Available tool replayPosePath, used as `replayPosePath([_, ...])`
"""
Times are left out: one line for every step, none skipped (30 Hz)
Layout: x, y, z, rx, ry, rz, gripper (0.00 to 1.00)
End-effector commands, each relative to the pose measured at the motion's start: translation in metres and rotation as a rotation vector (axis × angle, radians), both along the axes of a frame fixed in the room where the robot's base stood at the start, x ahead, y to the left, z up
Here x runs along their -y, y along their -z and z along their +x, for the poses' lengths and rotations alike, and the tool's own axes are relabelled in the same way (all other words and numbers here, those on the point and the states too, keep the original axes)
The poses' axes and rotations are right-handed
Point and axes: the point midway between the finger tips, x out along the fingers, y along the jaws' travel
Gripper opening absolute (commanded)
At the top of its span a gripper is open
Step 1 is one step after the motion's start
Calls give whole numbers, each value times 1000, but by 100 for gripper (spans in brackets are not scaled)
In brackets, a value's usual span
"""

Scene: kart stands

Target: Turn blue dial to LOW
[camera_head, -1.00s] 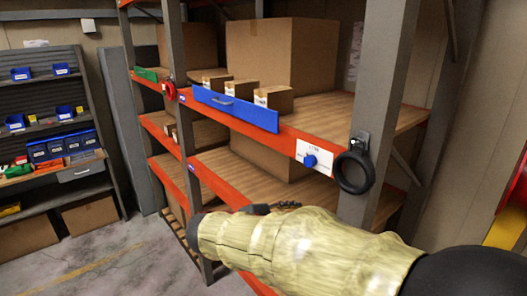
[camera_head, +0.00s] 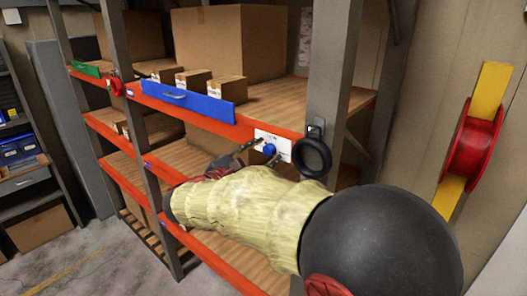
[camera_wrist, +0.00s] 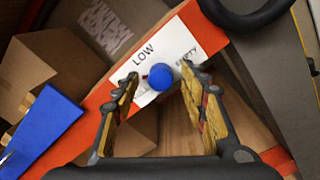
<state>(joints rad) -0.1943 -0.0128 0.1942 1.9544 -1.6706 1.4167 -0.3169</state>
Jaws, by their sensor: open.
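The blue dial (camera_head: 269,150) is a small round knob on a white label plate (camera_head: 283,144) fixed to the orange shelf beam. In the wrist view the dial (camera_wrist: 161,77) sits between the tips of my open gripper (camera_wrist: 160,80), with one finger on each side; I cannot tell whether either touches it. The plate reads LOW on its left part and EMPTY on its right part. No pointer mark on the dial is clear. In the head view my gripper (camera_head: 252,152) is at the dial, partly hidden by my arm.
A black ring (camera_head: 312,157) hangs on the grey post just right of the plate. A blue drawer-like panel (camera_head: 190,104) with a handle is on the beam to the left, with small cardboard boxes (camera_head: 195,79) behind it. A red reel (camera_head: 472,145) is on the right wall.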

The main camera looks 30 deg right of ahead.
Motion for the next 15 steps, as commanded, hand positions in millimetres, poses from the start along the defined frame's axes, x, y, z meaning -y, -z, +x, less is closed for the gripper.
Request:
replayPosePath([2,0,0,0,1,1,43])
replayPosePath([3,0,1,0,1,1,43])
replayPosePath([3,1,1,-1,0,1,43])
replayPosePath([3,1,1,-1,0,1,43])
replayPosePath([3,1,1,-1,0,1,43])
replayPosePath([3,1,1,-1,0,1,43])
replayPosePath([3,1,1,-1,0,1,43])
replayPosePath([3,1,1,-1,0,1,43])
replayPosePath([3,1,1,-1,0,1,43])
replayPosePath([3,1,1,-1,0,1,41])
replayPosePath([3,1,1,-1,0,1,39])
replayPosePath([3,1,1,-1,0,1,37])
replayPosePath([3,1,1,-1,0,1,35])
replayPosePath([3,1,1,-1,0,1,34])
replayPosePath([3,1,1,-1,0,1,31])
